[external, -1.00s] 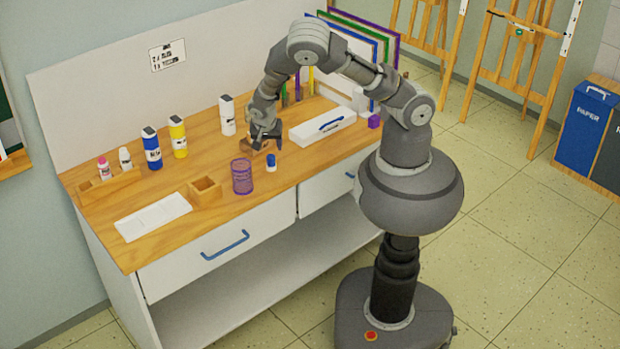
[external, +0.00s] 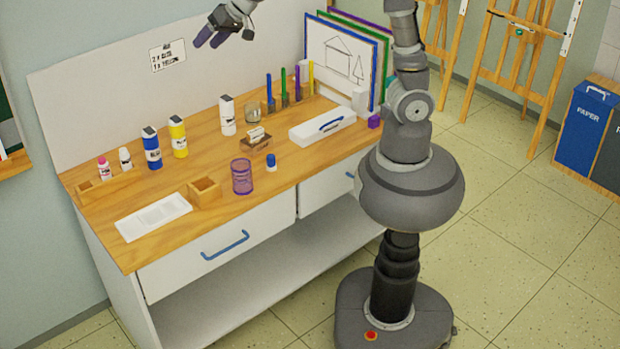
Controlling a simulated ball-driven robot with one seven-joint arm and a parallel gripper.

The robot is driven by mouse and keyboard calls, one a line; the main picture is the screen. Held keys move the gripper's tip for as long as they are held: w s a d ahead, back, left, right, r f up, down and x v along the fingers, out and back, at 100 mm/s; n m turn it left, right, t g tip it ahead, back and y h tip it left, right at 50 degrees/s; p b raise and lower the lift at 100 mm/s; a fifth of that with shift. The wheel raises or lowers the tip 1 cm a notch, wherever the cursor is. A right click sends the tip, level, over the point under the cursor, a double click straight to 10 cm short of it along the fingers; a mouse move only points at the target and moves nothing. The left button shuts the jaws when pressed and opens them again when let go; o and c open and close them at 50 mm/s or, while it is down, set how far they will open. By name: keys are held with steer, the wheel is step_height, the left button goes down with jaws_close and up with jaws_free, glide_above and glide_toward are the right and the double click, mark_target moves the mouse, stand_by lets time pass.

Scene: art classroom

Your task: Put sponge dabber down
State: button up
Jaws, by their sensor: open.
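A small pale piece with a dark part, which looks like the sponge dabber (external: 256,133), rests at a small brown wooden block (external: 257,145) near the middle of the desk. Whether it lies on top or sits in a slot is too small to tell. My gripper (external: 209,39) is high above the back of the desk, at the top of the picture. It is open and empty, well apart from the dabber.
A purple mesh cup (external: 242,177) and a small blue-and-white jar (external: 271,162) stand in front of the block. A white case (external: 322,126) lies to the right. Paint bottles (external: 152,148) stand at the back left. A white palette (external: 153,216) lies front left.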

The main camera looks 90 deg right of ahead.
steer(key=s+a+r+n+t, duration=0.1)
steer(key=s+r, duration=0.3)
steer(key=r, duration=0.6)
steer(key=s+a+r+n+t, duration=0.1)
steer(key=s+r+n+t, duration=0.2)
steer(key=r, duration=0.8)
steer(key=s+a+r+n+t, duration=0.1)
steer(key=s+r+n+t, duration=0.1)
steer(key=s+r, duration=0.4)
step_height(320, 180, up, 4)
steer(key=shift+s+r+n+t, duration=0.2)
steer(key=shift+s+n+t, duration=0.15)
steer(key=shift+n, duration=0.35)
